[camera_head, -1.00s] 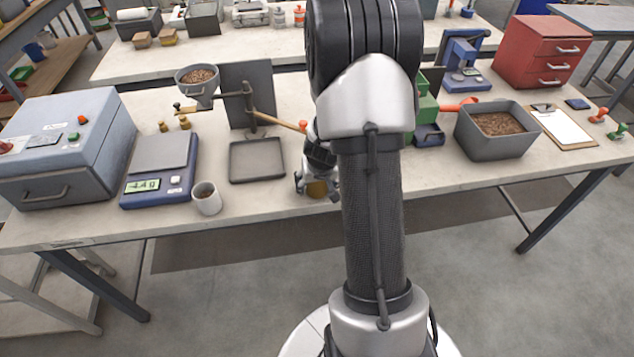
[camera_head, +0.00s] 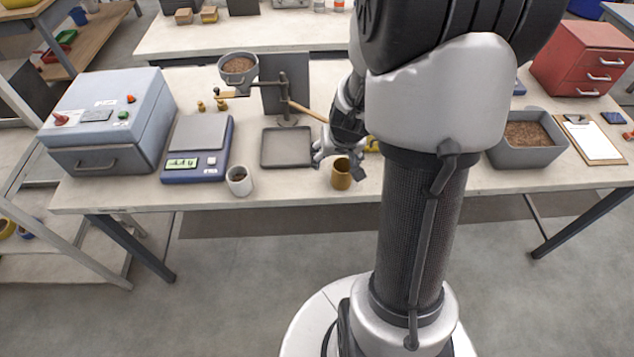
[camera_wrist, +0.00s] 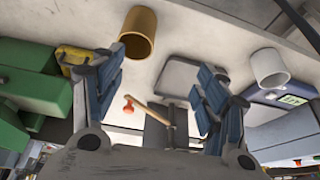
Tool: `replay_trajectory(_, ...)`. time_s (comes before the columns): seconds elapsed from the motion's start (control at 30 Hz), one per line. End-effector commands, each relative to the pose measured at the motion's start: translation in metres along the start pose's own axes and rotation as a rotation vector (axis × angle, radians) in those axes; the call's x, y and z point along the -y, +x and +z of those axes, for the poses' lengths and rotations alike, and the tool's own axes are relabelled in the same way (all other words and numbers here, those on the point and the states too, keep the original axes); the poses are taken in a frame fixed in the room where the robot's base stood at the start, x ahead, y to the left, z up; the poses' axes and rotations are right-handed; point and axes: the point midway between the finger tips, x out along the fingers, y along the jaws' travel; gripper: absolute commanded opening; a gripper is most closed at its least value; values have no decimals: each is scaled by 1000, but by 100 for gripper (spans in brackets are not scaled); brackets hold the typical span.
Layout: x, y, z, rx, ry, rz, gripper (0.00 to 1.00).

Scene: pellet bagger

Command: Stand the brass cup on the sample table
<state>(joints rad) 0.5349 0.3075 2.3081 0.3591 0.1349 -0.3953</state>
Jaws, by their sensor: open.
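The brass cup (camera_head: 341,174) stands upright near the front edge of the sample table (camera_head: 290,187). My gripper (camera_head: 338,158) is just behind and above it in the head view, open, with nothing between its fingers. In the wrist view the brass cup (camera_wrist: 139,32) shows beyond the left finger, apart from it, its mouth seen at an angle. The open fingers (camera_wrist: 155,95) frame a wooden handle and table surface. My arm hides part of the table to the right of the cup.
A white cup (camera_head: 239,181), a blue scale (camera_head: 197,148) and a square grey tray (camera_head: 287,147) stand left of the brass cup. A funnel stand with a wooden handle (camera_head: 308,112) is behind. A pellet bin (camera_head: 527,140) stands at right. Table between tray and brass cup is clear.

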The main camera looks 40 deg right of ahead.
Motion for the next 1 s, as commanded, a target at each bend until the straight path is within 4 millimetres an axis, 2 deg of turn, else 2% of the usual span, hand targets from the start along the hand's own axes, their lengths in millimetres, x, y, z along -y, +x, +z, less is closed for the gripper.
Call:
replay_trajectory(0.03,22,-26,-3,-16,-42,-30,67)
replay_trajectory(0.1,52,-62,2,-19,-96,-71,67)
replay_trajectory(0.23,96,-128,28,-13,-203,-132,67)
replay_trajectory(0.37,121,-186,68,-7,-304,-165,67)
replay_trajectory(0.4,124,-201,81,-6,-330,-170,67)
replay_trajectory(0.5,126,-231,112,-4,-386,-174,67)
replay_trajectory(0.6,121,-250,136,-3,-424,-171,67)
replay_trajectory(0.7,117,-260,150,-3,-444,-166,67)
replay_trajectory(1.0,113,-264,158,1,-451,-160,67)
